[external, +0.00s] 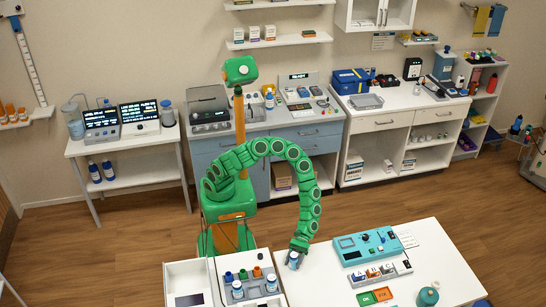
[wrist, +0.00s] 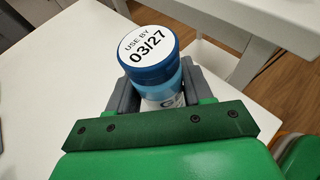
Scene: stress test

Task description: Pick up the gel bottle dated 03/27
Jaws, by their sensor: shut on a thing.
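The gel bottle (wrist: 150,52) shows in the wrist view with a blue cap whose white top reads "USE BY 03/27". My gripper (wrist: 153,88) is shut on it, with a grey finger on each side of the body. In the external view my gripper (external: 300,246) is low over the white table (external: 335,287), left of its middle, with the bottle (external: 293,260) upright below it. I cannot tell whether the bottle touches the table. Its lower part is hidden behind my gripper in the wrist view.
A teal device (external: 370,246), a rack of labelled blocks (external: 380,274), green and orange tiles (external: 375,296) and a teal round bottle (external: 427,296) are to the right.

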